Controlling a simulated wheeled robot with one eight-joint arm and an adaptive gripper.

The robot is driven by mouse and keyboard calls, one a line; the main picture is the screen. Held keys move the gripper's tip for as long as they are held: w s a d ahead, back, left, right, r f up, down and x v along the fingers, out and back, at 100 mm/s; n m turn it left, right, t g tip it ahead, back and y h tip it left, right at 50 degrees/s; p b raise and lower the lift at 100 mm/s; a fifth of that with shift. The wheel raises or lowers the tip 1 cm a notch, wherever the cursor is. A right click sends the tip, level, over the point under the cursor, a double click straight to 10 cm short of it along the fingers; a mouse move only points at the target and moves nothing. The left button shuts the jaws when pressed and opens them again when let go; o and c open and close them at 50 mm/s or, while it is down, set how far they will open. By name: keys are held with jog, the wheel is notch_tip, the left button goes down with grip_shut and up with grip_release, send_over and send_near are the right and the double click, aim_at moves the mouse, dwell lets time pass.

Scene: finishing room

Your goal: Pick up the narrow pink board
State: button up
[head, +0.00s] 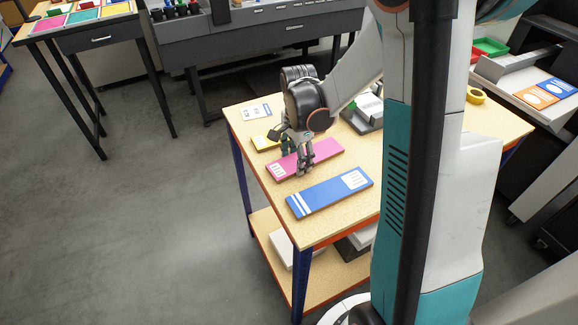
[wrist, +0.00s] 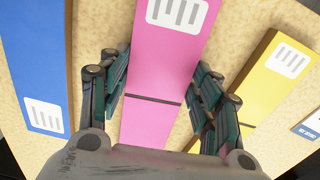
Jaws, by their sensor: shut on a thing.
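The narrow pink board (head: 323,159) lies on the tabletop between the blue board and the yellow board. It has a white label with lines at one end and a dark line across it. In the wrist view the pink board (wrist: 166,58) runs up the middle between my two fingers. My gripper (head: 295,162) is over the board, pointing down, and shut on it across its width, with one finger along each long side. In the wrist view my gripper (wrist: 158,85) shows a finger on each side of the board. The board looks flat on the table.
A wider blue board (head: 331,194) lies close on the near side, and a yellow board (head: 261,143) lies close on the far side. A printed card (head: 256,112) lies at the table's back left. A grey device (head: 363,117) and a yellow tape roll (head: 476,96) are to the right.

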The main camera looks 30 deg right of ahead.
notch_tip(320, 180, up, 20)
jog(key=p, duration=0.6)
jog(key=w+a+f+n+b, duration=0.1)
jog(key=w+a+f+n, duration=0.1)
jog(key=f+n, duration=0.3)
jog(key=w+a+f+n+b, duration=0.2)
jog(key=a+f+n, duration=0.2)
jog(key=f+n, duration=0.1)
jog(key=w+a+f+n+b, duration=0.2)
jog(key=a+f+n, duration=0.1)
jog(key=f+n, duration=0.2)
jog(key=shift+w+a+n, duration=0.15)
jog(key=shift+a+n, duration=0.05)
jog(key=shift+n, duration=0.2)
jog(key=shift+w+a+f+n, duration=0.15)
jog(key=shift+a+f+n, duration=0.25)
jog(key=shift+n, duration=0.2)
jog(key=shift+f, duration=0.1)
